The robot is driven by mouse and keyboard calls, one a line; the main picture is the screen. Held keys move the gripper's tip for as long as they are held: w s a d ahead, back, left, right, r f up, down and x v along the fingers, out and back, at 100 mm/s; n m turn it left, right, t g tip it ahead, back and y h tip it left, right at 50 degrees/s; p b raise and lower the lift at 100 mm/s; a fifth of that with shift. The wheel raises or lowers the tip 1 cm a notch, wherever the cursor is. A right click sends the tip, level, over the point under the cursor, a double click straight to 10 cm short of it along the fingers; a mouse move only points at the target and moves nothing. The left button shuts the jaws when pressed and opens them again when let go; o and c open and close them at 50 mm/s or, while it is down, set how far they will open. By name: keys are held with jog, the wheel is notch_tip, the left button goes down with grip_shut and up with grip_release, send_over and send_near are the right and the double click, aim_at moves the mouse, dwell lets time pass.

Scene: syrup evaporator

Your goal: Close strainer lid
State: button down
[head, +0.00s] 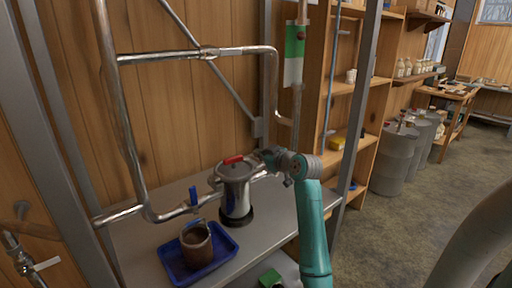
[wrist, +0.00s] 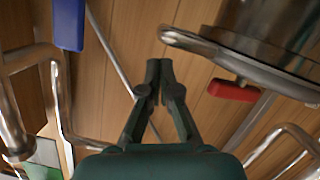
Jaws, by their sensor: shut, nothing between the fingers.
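The strainer (head: 236,197) is a shiny steel cylinder on a dark round base on the bench. Its lid (head: 235,171) lies across the top and carries a red handle (head: 233,159). I cannot tell whether it sits fully flush. In the wrist view the strainer (wrist: 275,28) appears upside down at the upper right, with the red handle (wrist: 233,91) below the rim and a metal tab sticking out left. My gripper (head: 262,155) is just right of the lid at about its height. In the wrist view my gripper (wrist: 159,66) is shut, empty and apart from the lid.
Steel pipes (head: 131,130) run left of and behind the strainer. A blue valve handle (head: 193,195) stands at its left. A blue tray (head: 212,268) holding a brown pot (head: 197,244) is in front. Wooden shelves (head: 352,88) and grey drums (head: 396,160) stand at right.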

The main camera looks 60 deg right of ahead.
jog(key=shift+s+d+f+m, duration=0.1)
jog(key=shift+d+f+m, duration=0.1)
jog(key=shift+f+m, duration=0.65)
jog(key=shift+f+n, duration=0.25)
jog(key=shift+f, duration=0.15)
